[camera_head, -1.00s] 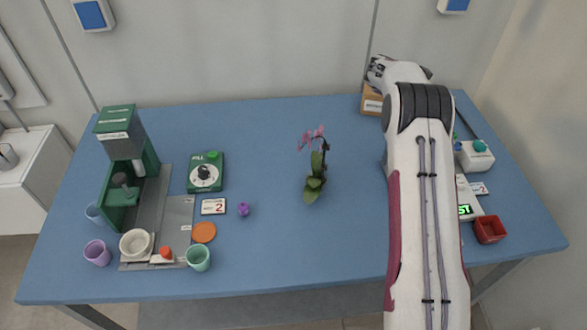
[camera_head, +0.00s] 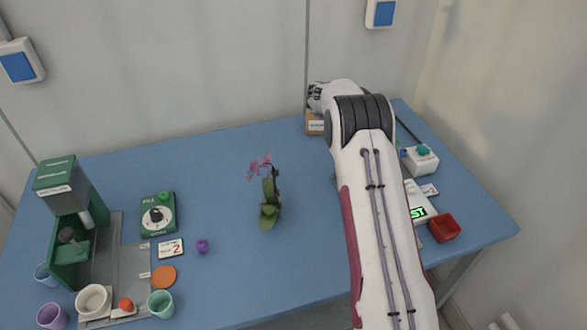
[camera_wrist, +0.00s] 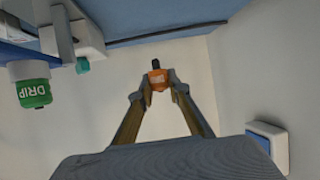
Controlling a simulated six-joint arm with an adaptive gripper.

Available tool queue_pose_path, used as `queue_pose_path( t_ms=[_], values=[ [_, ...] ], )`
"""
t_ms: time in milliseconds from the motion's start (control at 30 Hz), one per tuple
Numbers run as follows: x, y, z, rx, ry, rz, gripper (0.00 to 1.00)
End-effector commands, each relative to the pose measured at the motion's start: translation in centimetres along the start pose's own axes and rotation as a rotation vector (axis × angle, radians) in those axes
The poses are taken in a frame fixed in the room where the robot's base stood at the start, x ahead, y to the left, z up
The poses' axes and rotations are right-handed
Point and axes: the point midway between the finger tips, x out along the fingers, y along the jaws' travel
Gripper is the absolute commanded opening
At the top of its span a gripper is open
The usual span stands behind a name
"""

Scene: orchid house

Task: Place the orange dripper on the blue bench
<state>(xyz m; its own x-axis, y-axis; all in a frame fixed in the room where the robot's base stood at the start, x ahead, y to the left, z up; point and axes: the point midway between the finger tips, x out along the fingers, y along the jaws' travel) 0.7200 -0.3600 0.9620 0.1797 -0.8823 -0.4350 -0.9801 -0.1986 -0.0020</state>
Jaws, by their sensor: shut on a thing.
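The orange dripper (camera_wrist: 158,78), a small orange piece with a dark top, is between my gripper's fingertips (camera_wrist: 156,88) in the wrist view. My gripper is shut on it, and pale wall or floor shows behind. The blue bench (camera_head: 225,170) fills the middle of the head view. A blue surface, seemingly the bench (camera_wrist: 165,14), crosses the top of the wrist view, apart from the dripper.
A green machine (camera_head: 68,205), cups and an orange disc (camera_head: 163,277) occupy the left. Bare bench lies around the orchid.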

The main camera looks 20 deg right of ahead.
Motion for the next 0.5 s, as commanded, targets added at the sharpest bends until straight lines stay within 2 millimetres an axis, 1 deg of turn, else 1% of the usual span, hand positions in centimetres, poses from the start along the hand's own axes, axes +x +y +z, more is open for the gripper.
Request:
queue_pose_path(
  t_ms=[133,267,500],
  values=[
    [0.1,0.0,0.2,0.0,0.0,0.0,0.06],
    [0.5,0.0,1.0,-0.002,-0.001,0.001,0.06],
    [1.9,0.0,3.9,-0.002,-0.001,0.001,0.06]
  ],
)
